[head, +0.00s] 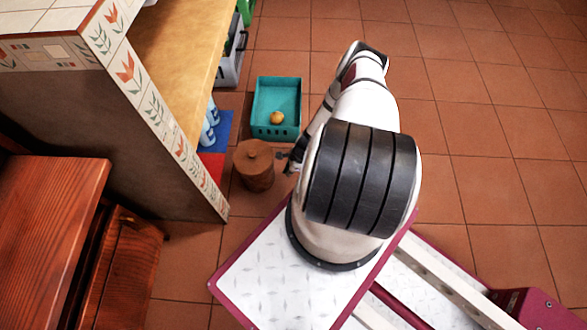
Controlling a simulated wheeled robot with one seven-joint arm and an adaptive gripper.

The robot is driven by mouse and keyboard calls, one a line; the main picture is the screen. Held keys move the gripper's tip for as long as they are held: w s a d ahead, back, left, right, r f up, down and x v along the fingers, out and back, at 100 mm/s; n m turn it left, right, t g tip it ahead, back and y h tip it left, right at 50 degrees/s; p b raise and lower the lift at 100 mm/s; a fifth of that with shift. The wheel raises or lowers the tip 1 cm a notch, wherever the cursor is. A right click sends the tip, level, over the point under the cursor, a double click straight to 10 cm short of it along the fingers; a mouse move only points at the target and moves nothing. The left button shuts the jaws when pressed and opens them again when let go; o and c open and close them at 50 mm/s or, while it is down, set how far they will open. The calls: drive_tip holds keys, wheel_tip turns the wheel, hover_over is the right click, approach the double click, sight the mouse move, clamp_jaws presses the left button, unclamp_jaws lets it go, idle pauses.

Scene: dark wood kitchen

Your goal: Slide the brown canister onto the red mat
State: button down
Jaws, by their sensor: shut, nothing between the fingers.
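The brown canister (255,168) stands upright on the tiled floor, with a round lid and knob on top. Whether the canister's base overlaps the mat's edge cannot be told. My gripper (286,162) is low, close to the canister's right side, shut and empty. My arm hides part of it, and I cannot tell whether it touches the canister.
A blue mat (222,131) with blue bottles (208,134) lies behind the red mat. A teal crate (276,92) holding a round yellow-orange thing (277,118) stands behind the canister. The counter wall (150,125) bounds the left. Open floor (480,110) lies right.

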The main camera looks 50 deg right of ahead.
drive_tip(key=shift+w+a+r, duration=0.2)
drive_tip(key=shift+w+a, duration=0.8)
drive_tip(key=shift+w, duration=0.3)
